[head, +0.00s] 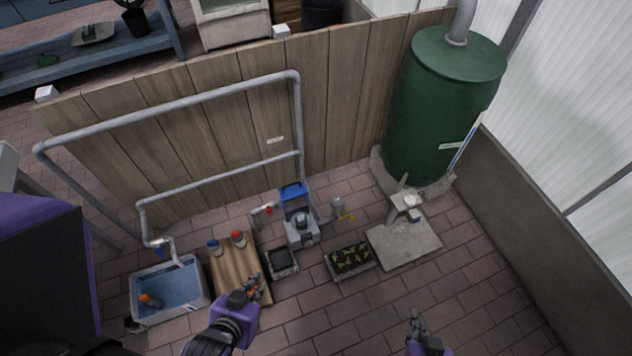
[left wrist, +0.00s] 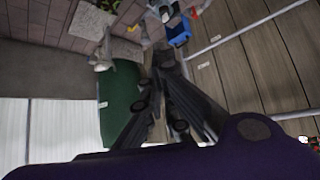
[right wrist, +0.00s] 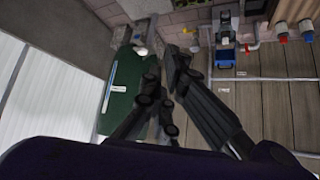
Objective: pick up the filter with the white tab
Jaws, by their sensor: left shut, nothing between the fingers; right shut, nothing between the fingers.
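I cannot pick out a filter with a white tab for certain. A small blue-topped item (head: 213,247) and a small red-topped item (head: 238,238) stand on a wooden board (head: 228,266); both also show at the upper right of the right wrist view, the blue-topped one (right wrist: 306,26) and the red-topped one (right wrist: 281,33). An orange item (head: 150,300) is in the water tub (head: 138,315). My left gripper (head: 253,283) is shut and empty, in front of the board's right side and hiding part of it. My right gripper (head: 414,318) is shut and empty over bare paving.
A blue-topped grey unit (head: 294,192) stands against the wooden fence (head: 225,125) with grey pipes (head: 170,106). A black tray (head: 283,262), a planter (head: 349,259), a concrete slab (head: 405,243) and a green tank (head: 445,110) stand to the right. Front-right paving is clear.

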